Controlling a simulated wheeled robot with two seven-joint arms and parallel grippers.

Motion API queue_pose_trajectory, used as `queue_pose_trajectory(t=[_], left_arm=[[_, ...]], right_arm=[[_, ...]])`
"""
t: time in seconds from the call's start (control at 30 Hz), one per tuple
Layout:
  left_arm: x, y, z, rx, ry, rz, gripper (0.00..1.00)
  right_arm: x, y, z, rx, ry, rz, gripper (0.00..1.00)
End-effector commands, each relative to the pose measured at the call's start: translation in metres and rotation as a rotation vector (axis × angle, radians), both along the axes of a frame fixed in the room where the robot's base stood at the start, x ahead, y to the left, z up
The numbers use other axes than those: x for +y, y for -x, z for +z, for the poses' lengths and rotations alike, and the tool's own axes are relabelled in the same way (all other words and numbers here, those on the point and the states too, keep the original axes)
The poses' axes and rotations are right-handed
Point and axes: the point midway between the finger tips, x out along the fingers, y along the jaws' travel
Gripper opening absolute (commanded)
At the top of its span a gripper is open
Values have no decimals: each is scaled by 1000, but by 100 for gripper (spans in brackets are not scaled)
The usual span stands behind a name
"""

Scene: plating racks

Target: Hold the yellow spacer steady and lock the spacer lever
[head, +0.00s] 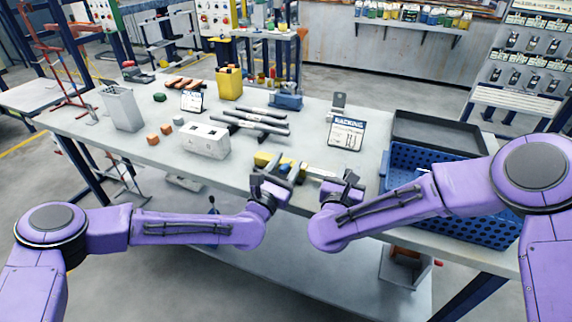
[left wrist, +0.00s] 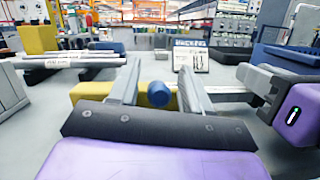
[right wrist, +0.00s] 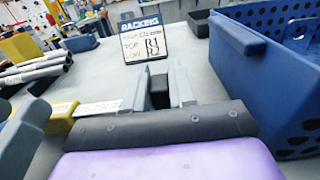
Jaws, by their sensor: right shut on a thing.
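The yellow spacer (head: 265,161) lies near the front edge of the table, with a pale labelled bar (head: 322,173) running to its right. It also shows in the left wrist view (left wrist: 88,94). My left gripper (head: 291,170) is open over the spacer. In the left wrist view a round blue knob (left wrist: 158,94), seemingly of the lever, sits between its spread fingers, with gaps on both sides. My right gripper (head: 338,180) is shut on a dark block (right wrist: 159,91) at the bar's right end. The rest of the lever is hidden.
A blue perforated crate (right wrist: 262,65) stands close to the right of my right gripper. A racking sign (head: 346,132) stands behind. Grey bars (head: 250,125) and a white block with holes (head: 206,140) lie to the back left. A black tray (head: 438,134) is behind the crate.

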Motion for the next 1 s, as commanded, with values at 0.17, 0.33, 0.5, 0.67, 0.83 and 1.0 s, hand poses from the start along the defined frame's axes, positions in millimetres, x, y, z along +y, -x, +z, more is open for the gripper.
queue_pose_trajectory(t=[0.17,0.33,0.5,0.67,0.83,1.0], left_arm=[[4,6,-2,1,0,1,48],[20,38,-10,2,0,0,48],[38,76,-19,3,1,0,48],[49,99,-25,1,0,0,48],[52,105,-26,0,0,1,48],[52,105,-26,0,0,0,48]], right_arm=[[0,0,0,-1,0,0,0],[0,0,0,0,0,-1,0],[0,0,0,0,0,0,0],[0,0,0,0,0,0,0],[0,0,0,-1,0,0,0],[0,0,0,-1,0,0,0]])
